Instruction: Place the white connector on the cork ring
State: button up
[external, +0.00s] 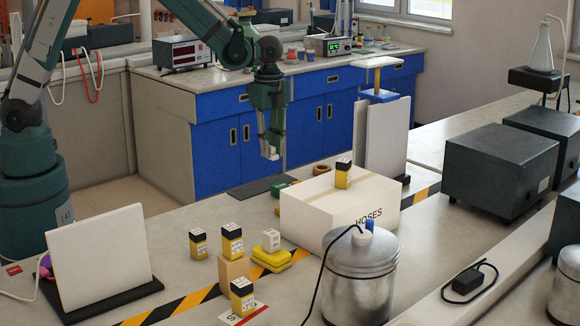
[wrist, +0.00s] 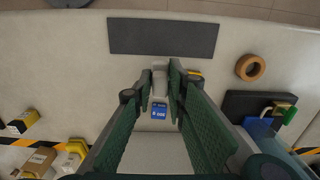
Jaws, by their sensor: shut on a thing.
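My gripper (external: 270,154) points down in the external view, above the bench and behind the white box. It is shut on a small white connector (external: 269,152), which also shows between the fingers in the wrist view (wrist: 160,82). A blue piece with white lettering (wrist: 159,112) shows just below it there; I cannot tell if it belongs to the connector. The brown cork ring (wrist: 250,67) lies flat on the bench, to the right of the gripper and apart from it. In the external view the ring (external: 321,170) is partly hidden behind the box.
A dark mat (wrist: 163,37) lies left of the ring. The white HOSES box (external: 335,212) carries a yellow-and-black block (external: 343,174). A white upright panel (external: 385,135) stands right of the ring. Several yellow-and-black blocks and a metal canister (external: 360,275) stand in front.

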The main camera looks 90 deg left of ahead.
jog(key=w+a+r, duration=0.1)
jog(key=w+a, duration=1.3)
jog(key=w, duration=0.1)
jog(key=shift+w+a+r+p, duration=0.3)
jog(key=shift+a+r+p, duration=0.05)
jog(key=shift+f, duration=0.1)
send_near(322, 171)
jog(key=shift+a+f, duration=0.6)
jog(key=shift+a, duration=0.2)
jog(key=shift+a+f, duration=0.55)
jog(key=shift+a, duration=0.2)
jog(key=shift+f+b, duration=0.35)
jog(key=shift+f, duration=1.5)
jog(key=shift+f, duration=0.2)
jog(key=o, duration=0.5)
jog(key=shift+o, duration=1.3)
